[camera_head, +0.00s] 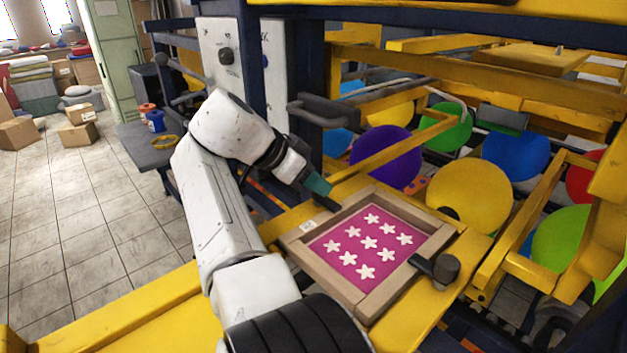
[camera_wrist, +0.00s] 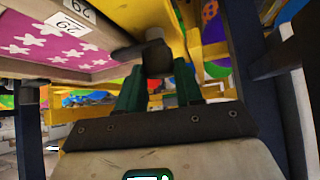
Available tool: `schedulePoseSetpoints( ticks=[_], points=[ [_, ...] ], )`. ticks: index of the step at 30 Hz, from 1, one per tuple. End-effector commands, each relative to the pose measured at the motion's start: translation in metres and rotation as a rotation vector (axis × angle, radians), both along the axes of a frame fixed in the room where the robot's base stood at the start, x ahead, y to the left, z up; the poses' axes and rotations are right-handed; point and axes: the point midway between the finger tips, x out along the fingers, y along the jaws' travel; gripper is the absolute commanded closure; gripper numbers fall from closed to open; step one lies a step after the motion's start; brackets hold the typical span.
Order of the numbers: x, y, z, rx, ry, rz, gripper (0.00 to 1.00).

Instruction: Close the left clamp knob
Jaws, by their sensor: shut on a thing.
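The screen frame (camera_head: 365,245), wooden with a pink mesh of white stars, lies on the yellow machine bed. The left clamp knob (camera_wrist: 157,58) is dark, and its clamp arm (camera_wrist: 130,51) reaches over the edge of the frame in the wrist view. My gripper (camera_wrist: 158,85), with green fingers, is shut on this knob, one finger on each side. In the head view my gripper (camera_head: 319,186) is at the frame's upper left corner and mostly hides the knob. The right clamp knob (camera_head: 446,268) is dark and sits at the frame's right edge, apart from my gripper.
A dark handle (camera_head: 325,108) and a white control panel (camera_head: 222,60) are beyond my arm. Tiled floor (camera_head: 70,200) is open at left.

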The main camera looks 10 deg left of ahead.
Motion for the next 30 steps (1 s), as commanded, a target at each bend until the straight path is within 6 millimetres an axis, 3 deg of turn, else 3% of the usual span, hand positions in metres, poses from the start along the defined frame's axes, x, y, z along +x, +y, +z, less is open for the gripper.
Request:
schedulePoseSetpoints(
  ticks=[5, 6, 13, 23, 30],
  points=[
    [0.0, 0.0, -0.001, 0.0, 0.001, -0.001, 0.95],
    [0.0, 0.0, -0.001, 0.0, 0.001, -0.001, 0.63],
    [0.0, 0.0, -0.001, 0.001, 0.001, 0.0, 0.41],
    [-0.002, 0.002, 0.004, 0.0, -0.001, 0.001, 0.39],
    [-0.018, 0.023, 0.034, 0.001, -0.002, 0.004, 0.39]
  ],
)
